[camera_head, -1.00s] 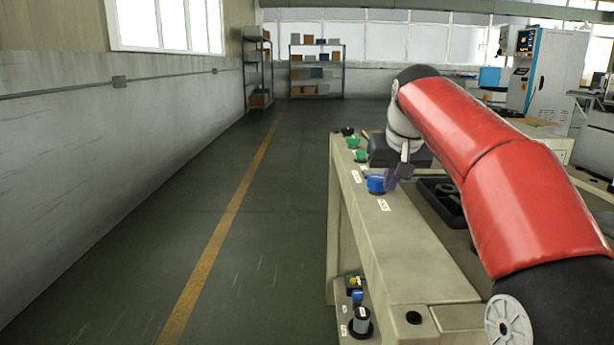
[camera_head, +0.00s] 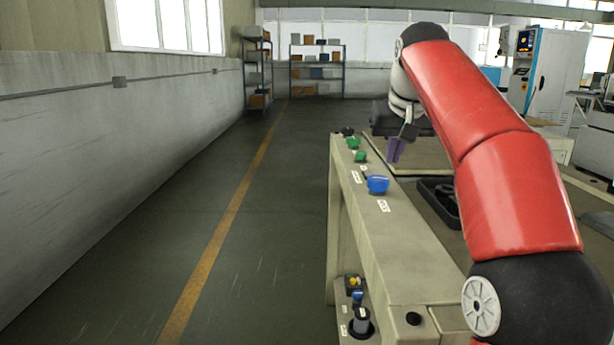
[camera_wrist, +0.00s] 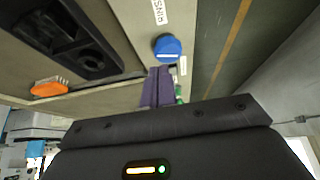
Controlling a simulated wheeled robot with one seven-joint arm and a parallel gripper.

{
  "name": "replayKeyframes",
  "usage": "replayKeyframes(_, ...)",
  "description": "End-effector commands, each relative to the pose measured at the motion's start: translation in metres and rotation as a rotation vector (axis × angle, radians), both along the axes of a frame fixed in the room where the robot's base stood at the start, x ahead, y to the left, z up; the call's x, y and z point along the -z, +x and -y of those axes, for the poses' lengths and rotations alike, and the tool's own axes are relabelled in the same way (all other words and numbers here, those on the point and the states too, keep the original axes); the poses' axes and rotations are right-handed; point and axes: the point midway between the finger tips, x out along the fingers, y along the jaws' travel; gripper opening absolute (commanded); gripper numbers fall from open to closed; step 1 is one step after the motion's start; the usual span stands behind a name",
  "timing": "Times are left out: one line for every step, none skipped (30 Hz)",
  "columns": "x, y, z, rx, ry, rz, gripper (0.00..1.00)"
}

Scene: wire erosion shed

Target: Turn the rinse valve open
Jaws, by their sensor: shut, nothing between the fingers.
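The blue valve knob (camera_head: 377,184) sits on the narrow left ledge of the beige bench, with small white labels beside it. In the wrist view the blue knob (camera_wrist: 167,46) lies just beyond the fingertips, with a white mark on it and a label, partly cut off, reading "RINS". My gripper (camera_head: 396,152) has purple fingers pointing down. It is above the bench, beyond and slightly right of the knob, and apart from it. In the wrist view its fingers (camera_wrist: 158,86) are together with nothing between them. I cannot tell the knob's exact turn angle.
Two green knobs (camera_head: 353,142) stand farther along the ledge. A black tray (camera_head: 437,203) lies right of the blue knob; an orange item (camera_wrist: 49,87) shows in the wrist view. More small controls (camera_head: 358,297) are low on the bench's near end. The floor left is clear.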

Motion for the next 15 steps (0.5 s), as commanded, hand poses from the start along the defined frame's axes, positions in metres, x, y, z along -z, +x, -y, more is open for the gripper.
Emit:
replayKeyframes(0.000, 0.000, -0.002, -0.001, 0.000, 0.000, 0.00)
replayKeyframes(-0.001, 0.001, -0.003, -0.001, 0.000, -0.001, 0.00)
replayKeyframes(-0.002, 0.001, -0.006, -0.002, 0.001, -0.001, 0.00)
replayKeyframes(-0.003, 0.001, -0.008, -0.003, 0.002, -0.001, 0.00)
replayKeyframes(-0.003, 0.001, -0.010, -0.003, 0.001, -0.002, 0.00)
replayKeyframes(-0.005, 0.002, -0.012, -0.003, 0.001, -0.002, 0.00)
replayKeyframes(-0.006, 0.002, -0.014, -0.003, 0.002, -0.001, 0.00)
replayKeyframes(-0.007, 0.002, -0.016, -0.003, 0.001, 0.000, 0.00)
replayKeyframes(-0.008, 0.002, -0.018, -0.002, 0.000, 0.000, 0.00)
replayKeyframes(-0.008, 0.001, -0.019, -0.002, 0.000, 0.000, 0.00)
replayKeyframes(-0.008, 0.001, -0.020, -0.002, 0.000, 0.000, 0.00)
replayKeyframes(-0.008, 0.001, -0.020, -0.001, 0.000, 0.000, 0.00)
replayKeyframes(-0.007, 0.001, -0.021, -0.001, 0.000, 0.000, 0.00)
replayKeyframes(-0.005, 0.001, -0.021, -0.001, 0.000, 0.000, 0.00)
replayKeyframes(-0.002, 0.001, -0.021, -0.001, 0.000, -0.003, 0.00)
